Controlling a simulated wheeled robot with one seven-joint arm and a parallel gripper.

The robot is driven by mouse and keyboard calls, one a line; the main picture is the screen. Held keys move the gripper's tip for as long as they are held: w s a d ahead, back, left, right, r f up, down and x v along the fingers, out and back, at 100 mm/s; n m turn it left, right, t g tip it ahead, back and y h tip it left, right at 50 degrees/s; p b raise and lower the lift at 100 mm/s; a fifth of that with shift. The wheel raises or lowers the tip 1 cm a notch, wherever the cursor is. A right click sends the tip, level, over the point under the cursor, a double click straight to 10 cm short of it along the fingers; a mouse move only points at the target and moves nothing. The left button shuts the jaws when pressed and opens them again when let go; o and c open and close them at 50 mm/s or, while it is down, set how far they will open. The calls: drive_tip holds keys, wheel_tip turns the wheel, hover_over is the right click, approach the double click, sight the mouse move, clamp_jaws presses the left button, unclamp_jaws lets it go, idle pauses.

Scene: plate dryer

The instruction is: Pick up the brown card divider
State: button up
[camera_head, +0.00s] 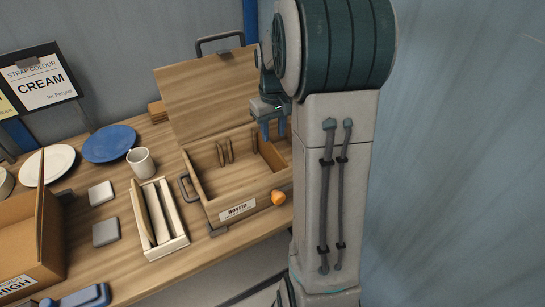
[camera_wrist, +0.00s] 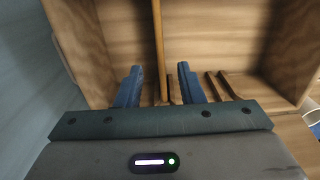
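A pale narrow tray (camera_head: 178,243) on the table holds thin upright panels, one of them a brownish panel (camera_head: 157,215); I cannot tell for sure whether this is the brown card divider. My gripper (camera_head: 273,131) is away to the right, above the right back part of an open wooden box (camera_head: 262,190). Its blue fingers are apart in the wrist view (camera_wrist: 158,82), with nothing seen held. A thin wooden strip (camera_wrist: 158,45) shows between and beyond the fingers; whether it touches them is unclear.
The box has a raised lid (camera_head: 205,95), several pegs inside and an orange knob (camera_head: 278,197) at its front corner. A mug (camera_head: 140,162), a blue plate (camera_head: 109,144), a white plate (camera_head: 58,158) and a cardboard box (camera_head: 52,235) stand left.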

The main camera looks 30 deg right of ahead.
sight(272, 145)
drive_tip(key=f+p, duration=0.1)
drive_tip(key=f, duration=0.8)
drive_tip(key=shift+w+f, duration=0.1)
drive_tip(key=shift+w, duration=0.1)
clamp_jaws()
